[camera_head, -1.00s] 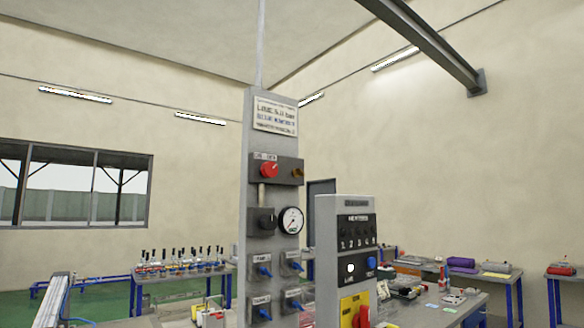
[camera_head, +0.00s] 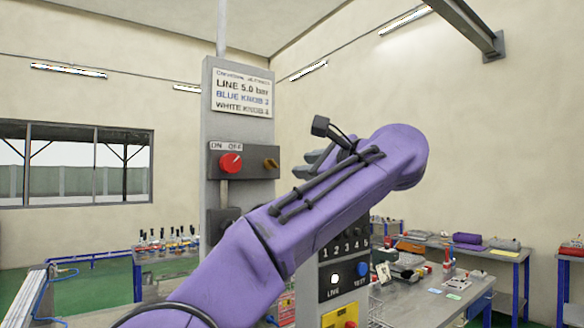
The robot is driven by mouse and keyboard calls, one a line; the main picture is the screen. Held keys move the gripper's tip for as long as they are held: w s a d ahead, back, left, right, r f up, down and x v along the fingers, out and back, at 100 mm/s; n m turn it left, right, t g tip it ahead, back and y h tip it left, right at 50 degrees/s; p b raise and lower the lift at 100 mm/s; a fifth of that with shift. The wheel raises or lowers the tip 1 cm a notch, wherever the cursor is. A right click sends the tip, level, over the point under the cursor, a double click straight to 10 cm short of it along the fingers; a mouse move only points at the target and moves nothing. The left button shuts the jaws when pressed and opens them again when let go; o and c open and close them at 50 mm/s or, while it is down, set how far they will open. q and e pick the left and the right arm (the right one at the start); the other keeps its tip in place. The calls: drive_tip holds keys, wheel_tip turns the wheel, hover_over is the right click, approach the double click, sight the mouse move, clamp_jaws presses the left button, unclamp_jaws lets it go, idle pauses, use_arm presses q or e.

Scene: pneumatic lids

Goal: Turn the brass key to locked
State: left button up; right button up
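The brass key (camera_head: 270,163) sits at the right end of a dark switch box on the grey panel column (camera_head: 209,100), to the right of a red knob. Its bow looks like a small brown-gold tab; its exact angle is too small to read. My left gripper (camera_head: 306,166) is just right of the key, apart from it, with grey fingers pointing left. The purple arm partly covers the fingers, so their opening is unclear. My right gripper is not in view.
The red knob (camera_head: 231,163) is close beside the key, under an ON/OFF label. A sign (camera_head: 242,93) is above. My arm hides the gauge and lower blue handles.

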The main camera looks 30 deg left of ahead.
sight(275, 163)
use_arm(q)
drive_tip(key=a+p, duration=0.1)
drive_tip(key=a, duration=0.4)
drive_tip(key=w+a+p, duration=0.1)
drive_tip(key=a, duration=0.2)
drive_tip(key=shift+r+p, duration=0.3)
drive_tip(key=shift+p, duration=0.05)
drive_tip(key=shift+w+f, duration=0.15)
drive_tip(key=shift+w, duration=0.15)
drive_tip(key=shift+d, duration=0.15)
drive_tip(key=shift+s+r, duration=0.2)
drive_tip(key=shift+s, duration=0.15)
drive_tip(key=shift+c, duration=1.2)
drive_tip(key=shift+s, duration=0.2)
clamp_jaws()
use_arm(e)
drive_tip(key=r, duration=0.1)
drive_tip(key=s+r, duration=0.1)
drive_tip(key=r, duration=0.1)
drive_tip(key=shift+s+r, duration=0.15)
